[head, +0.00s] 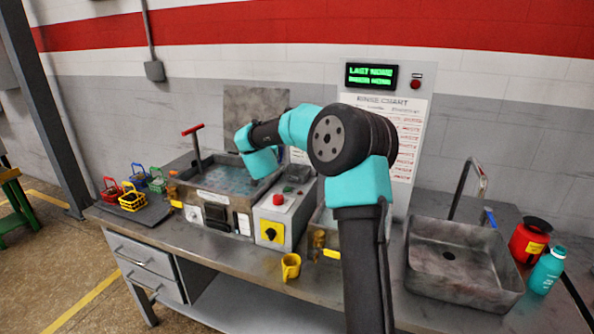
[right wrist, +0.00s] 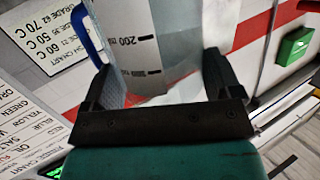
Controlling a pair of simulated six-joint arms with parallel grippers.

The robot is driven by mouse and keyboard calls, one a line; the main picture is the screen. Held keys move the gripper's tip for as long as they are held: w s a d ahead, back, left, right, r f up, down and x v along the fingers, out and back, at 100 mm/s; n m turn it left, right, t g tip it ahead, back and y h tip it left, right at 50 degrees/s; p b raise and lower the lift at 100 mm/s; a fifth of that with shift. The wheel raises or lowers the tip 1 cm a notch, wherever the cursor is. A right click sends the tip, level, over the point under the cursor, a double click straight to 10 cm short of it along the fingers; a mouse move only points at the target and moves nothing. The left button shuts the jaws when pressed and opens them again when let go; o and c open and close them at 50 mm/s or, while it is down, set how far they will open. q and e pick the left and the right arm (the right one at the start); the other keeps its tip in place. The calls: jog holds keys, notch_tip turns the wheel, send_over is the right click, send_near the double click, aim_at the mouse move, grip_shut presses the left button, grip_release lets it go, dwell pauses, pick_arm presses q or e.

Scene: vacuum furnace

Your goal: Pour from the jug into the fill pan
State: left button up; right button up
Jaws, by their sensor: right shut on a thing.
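The jug (right wrist: 150,45) is clear, with dark volume marks and a blue handle (right wrist: 92,30). In the right wrist view my right gripper (right wrist: 157,72) is shut on it, one dark finger on each side. Its rim and contents are out of view. In the head view my right arm reaches left over a steel tank (head: 220,179) with bluish liquid; the gripper and jug are hidden behind the teal wrist. No vessel is clearly marked as the fill pan; a second basin (head: 322,222) is partly hidden behind my arm. My left gripper is not in view.
A yellow mug (head: 291,267) is near the bench's front edge. At right are a sink (head: 462,262), a red canister (head: 528,240) and a teal bottle (head: 546,270). Small coloured baskets (head: 132,198) stand at left.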

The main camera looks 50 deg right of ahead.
jog(key=shift+s+d+f+m, duration=0.1)
jog(key=shift+s+d+m, duration=0.1)
jog(key=shift+d+m, duration=0.15)
jog(key=shift+s+d+m+y, duration=0.4)
jog(key=shift+s+d+m, duration=0.05)
jog(key=shift+d+m, duration=0.3)
jog(key=shift+s+d+r+m+y, duration=0.35)
jog(key=shift+s+d+m, duration=0.15)
jog(key=shift+d+m, duration=0.2)
jog(key=shift+s+d+r+m+y, duration=0.25)
jog(key=shift+s+d+r+m, duration=0.15)
jog(key=shift+d+m, duration=0.3)
jog(key=shift+s+d+m+t+y, duration=0.15)
jog(key=shift+s+m+t+y, duration=0.1)
jog(key=shift+m, duration=0.3)
jog(key=shift+s+d+m+t+y, duration=0.15)
jog(key=shift+m+t, duration=0.1)
jog(key=shift+m, duration=0.3)
jog(key=shift+w+a, duration=0.1)
jog(key=shift+a, duration=0.2)
jog(key=shift+m, duration=0.5)
